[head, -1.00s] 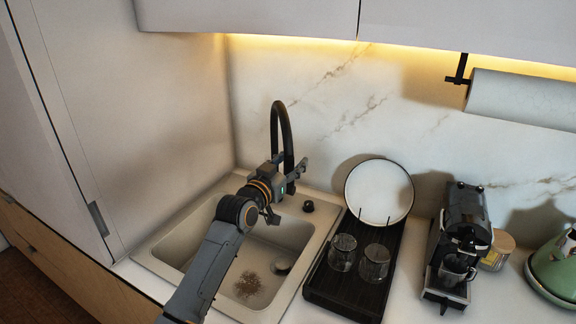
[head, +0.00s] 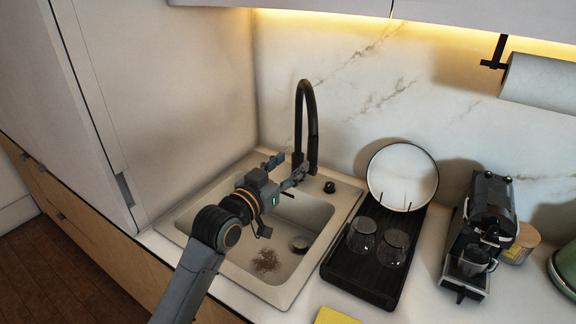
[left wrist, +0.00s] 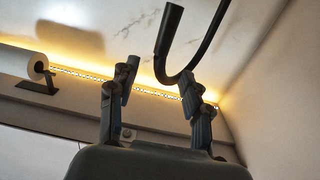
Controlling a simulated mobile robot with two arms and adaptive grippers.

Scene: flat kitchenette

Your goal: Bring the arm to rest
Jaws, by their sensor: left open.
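My left arm reaches in from the bottom of the head view, and its gripper (head: 284,172) is above the back of the sink, just in front of the black faucet (head: 306,125). The gripper is open, with its two fingers spread and nothing between them. In the left wrist view the open fingers of the gripper (left wrist: 158,95) point toward the wall, and the faucet (left wrist: 178,55) shows beyond them, its spout between the fingertips in the picture. I cannot tell whether a finger touches the faucet. My right gripper is not in view.
The sink (head: 235,270) holds brown crumbs (head: 266,261). To its right a black drying rack (head: 352,288) holds two glasses and a white plate (head: 402,177). A coffee machine (head: 485,215) and a paper roll (head: 540,80) are further right. A tall cabinet stands left.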

